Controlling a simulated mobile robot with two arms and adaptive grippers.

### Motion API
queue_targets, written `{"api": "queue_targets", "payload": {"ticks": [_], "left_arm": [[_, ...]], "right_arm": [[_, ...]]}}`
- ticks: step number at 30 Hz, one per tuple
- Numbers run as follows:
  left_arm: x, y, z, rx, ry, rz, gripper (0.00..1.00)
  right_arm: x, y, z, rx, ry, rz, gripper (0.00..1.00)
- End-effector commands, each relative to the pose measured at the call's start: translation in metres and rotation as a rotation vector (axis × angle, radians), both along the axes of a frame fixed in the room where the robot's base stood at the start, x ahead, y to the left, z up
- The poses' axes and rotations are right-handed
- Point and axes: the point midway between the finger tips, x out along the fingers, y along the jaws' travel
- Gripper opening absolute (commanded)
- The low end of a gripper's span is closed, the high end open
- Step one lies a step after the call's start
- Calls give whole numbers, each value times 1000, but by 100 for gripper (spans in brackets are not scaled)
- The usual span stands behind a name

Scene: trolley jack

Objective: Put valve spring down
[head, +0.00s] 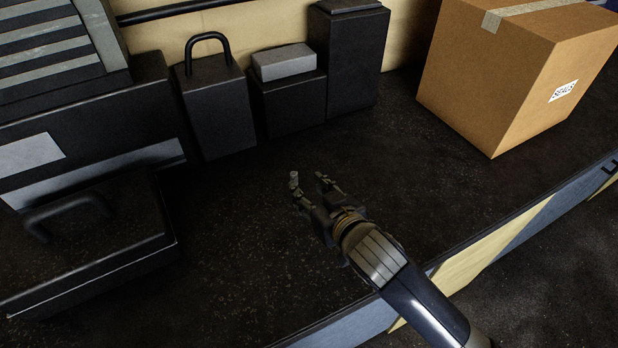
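My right gripper (309,183) reaches in from the lower right over the dark speckled surface. Its two fingers are spread apart, with a visible gap between the tips. I cannot make out a valve spring between the fingers or on the surface around them. A small lighter piece shows at the left fingertip, too small to tell from the finger itself. My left gripper is not in view.
A cardboard box (490,85) labelled SEALS stands at the back right. Black blocks, one a handled weight (216,105), line the back. A black case (85,245) with a handle lies at left. A striped edge (490,248) runs along the front. The dark surface (240,240) around the gripper is clear.

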Motion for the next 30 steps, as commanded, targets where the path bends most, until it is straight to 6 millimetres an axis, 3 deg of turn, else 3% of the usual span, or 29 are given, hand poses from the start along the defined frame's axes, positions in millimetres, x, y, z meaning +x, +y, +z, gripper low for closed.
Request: {"api": "queue_targets", "payload": {"ticks": [9, 17, 30], "left_arm": [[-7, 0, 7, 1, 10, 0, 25], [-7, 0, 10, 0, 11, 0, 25], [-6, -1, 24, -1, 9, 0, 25]], "right_arm": [[36, 15, -16, -2, 1, -1, 39], [48, 19, -23, -1, 3, 0, 39], [86, 33, -44, 0, 2, 1, 39]]}}
